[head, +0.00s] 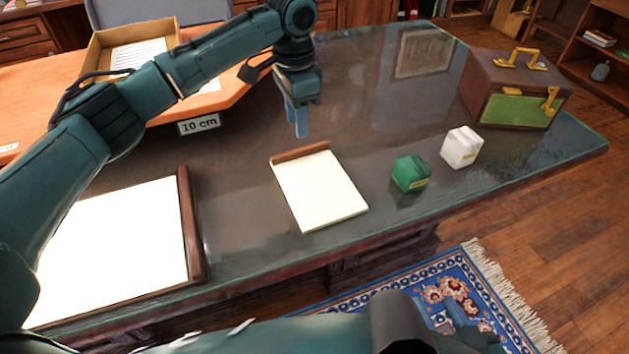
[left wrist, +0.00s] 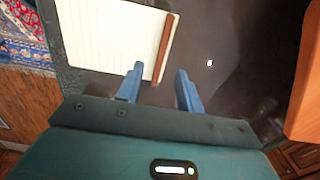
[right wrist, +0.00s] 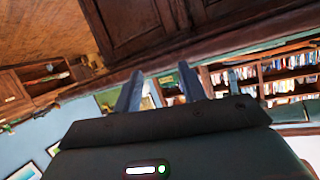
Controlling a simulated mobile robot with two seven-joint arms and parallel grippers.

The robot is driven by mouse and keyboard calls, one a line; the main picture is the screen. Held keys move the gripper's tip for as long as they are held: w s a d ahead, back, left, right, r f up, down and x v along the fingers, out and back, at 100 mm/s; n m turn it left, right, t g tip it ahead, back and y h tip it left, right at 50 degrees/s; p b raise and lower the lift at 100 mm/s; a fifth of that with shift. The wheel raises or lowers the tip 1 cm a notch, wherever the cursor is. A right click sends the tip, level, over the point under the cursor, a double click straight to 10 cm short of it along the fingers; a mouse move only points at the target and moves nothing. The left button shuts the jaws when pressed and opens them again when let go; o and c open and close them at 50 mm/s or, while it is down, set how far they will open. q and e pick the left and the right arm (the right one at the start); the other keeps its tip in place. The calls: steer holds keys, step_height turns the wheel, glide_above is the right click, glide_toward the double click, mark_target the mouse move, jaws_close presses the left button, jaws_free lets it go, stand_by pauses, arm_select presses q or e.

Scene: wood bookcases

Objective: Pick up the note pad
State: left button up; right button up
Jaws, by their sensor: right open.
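The note pad (head: 320,190), cream paper with a brown strip along its far edge, lies flat on the dark desktop in the head view. My left gripper (head: 298,120) points down above the desk, just beyond the brown strip, apart from the pad. In the left wrist view the pad (left wrist: 108,35) lies at upper left, its strip running close to one finger of my open, empty left gripper (left wrist: 158,85). My right gripper shows in the right wrist view (right wrist: 160,90), open and empty, away from the pad. My right arm crosses the bottom of the head view.
A large white blotter (head: 115,235) with a brown edge lies left of the pad. A green block (head: 410,174) and a white block (head: 461,147) stand to its right. A brown box (head: 495,85) sits farther right. An orange raised board (head: 150,108) borders the back left.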

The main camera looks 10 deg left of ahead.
mark_target(299, 150)
arm_select(q)
step_height(299, 150, down, 8)
steer(key=shift+w+r+b, duration=0.15)
steer(key=shift+r+b, duration=0.1)
steer(key=shift+b, duration=0.25)
jaws_close()
stand_by(0.3)
